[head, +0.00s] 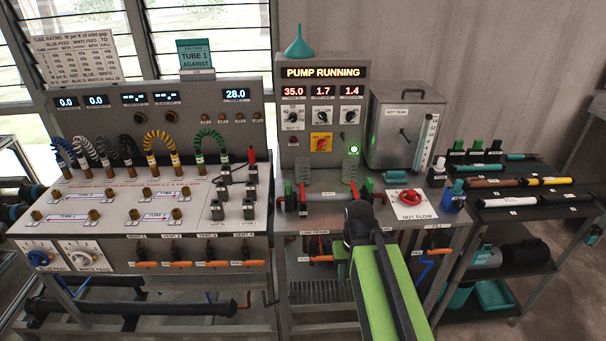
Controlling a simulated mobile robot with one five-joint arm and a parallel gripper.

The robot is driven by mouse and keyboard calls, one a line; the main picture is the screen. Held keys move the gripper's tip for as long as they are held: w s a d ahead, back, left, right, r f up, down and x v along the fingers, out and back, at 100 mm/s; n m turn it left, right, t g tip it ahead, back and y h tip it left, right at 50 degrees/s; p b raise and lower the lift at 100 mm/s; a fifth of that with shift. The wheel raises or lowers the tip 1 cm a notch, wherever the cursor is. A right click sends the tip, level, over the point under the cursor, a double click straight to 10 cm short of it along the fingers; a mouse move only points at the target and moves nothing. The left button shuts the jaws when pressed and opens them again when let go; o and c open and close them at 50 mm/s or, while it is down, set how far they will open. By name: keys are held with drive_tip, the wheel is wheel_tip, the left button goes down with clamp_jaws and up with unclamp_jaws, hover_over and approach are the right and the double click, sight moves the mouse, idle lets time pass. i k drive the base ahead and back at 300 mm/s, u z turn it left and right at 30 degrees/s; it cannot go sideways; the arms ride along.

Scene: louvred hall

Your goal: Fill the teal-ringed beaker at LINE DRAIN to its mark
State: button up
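My gripper (354,207) is black, at the end of my green arm, over the front of the pump bench. My own arm hides its fingertips, so I cannot tell if it holds anything. Two clear, vessel-like shapes, one at left (302,172) and one at right (349,168), stand on the bench behind it. A small label (315,233), too blurred to read surely, is on the bench front above an orange handle (321,258).
The PUMP RUNNING panel (323,73) has a lit green lamp. A metal tank (402,125) and red HOT FLOW knob (411,197) are right of my gripper. The valve board (130,225) fills the left. A shelf (510,165) with tubes and bottles stands right.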

sight(303, 172)
drive_tip(key=z, duration=0.3)
drive_tip(key=k, duration=0.1)
drive_tip(key=u, duration=2.95)
drive_tip(key=k, duration=0.65)
drive_tip(key=z, duration=1)
drive_tip(key=i, duration=1.05)
drive_tip(key=u, duration=0.05)
